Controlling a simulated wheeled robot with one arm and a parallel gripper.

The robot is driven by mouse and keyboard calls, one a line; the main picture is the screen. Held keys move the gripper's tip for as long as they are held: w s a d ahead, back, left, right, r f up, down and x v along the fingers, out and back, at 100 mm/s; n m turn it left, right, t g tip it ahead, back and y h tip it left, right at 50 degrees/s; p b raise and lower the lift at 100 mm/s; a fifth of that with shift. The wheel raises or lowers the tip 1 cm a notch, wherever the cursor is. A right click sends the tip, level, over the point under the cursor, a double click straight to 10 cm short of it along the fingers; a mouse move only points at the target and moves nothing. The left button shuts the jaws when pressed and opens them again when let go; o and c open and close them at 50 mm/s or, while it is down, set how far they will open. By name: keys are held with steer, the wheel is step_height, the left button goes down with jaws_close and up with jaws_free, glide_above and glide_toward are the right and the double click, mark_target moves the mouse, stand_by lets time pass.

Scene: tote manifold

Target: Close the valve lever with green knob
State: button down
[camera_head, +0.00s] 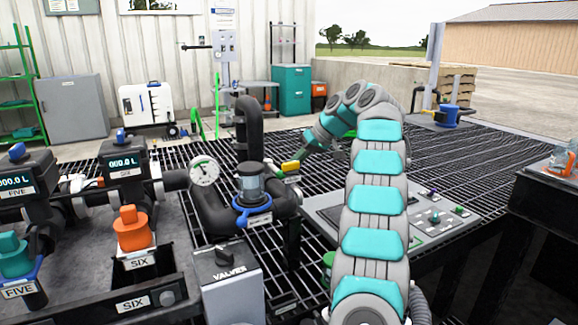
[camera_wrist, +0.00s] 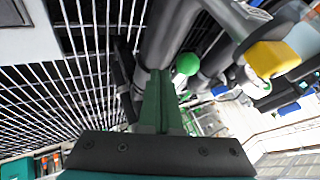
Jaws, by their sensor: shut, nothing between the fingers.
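The green knob (camera_wrist: 188,63) is a round ball in the wrist view, just right of my fingertips. Its lever is mostly hidden behind my gripper and the dark pipes, so its angle is unclear. My gripper (camera_wrist: 160,76) is shut and empty, its green fingers pressed together. I cannot tell whether the fingers touch the knob or its lever. In the head view my arm bends over towards the pipe manifold, and I cannot make out the green knob there.
A yellow handle (camera_head: 290,166) sticks out beside my wrist; a yellow part (camera_wrist: 272,58) shows in the wrist view. A gauge (camera_head: 204,170) and a blue-handled fitting (camera_head: 252,190) stand on the pipes to the left. Open grating (camera_head: 450,150) lies to the right.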

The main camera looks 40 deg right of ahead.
steer(key=shift+a, duration=0.3)
steer(key=shift+a+r+m, duration=0.15)
steer(key=shift+m, duration=0.15)
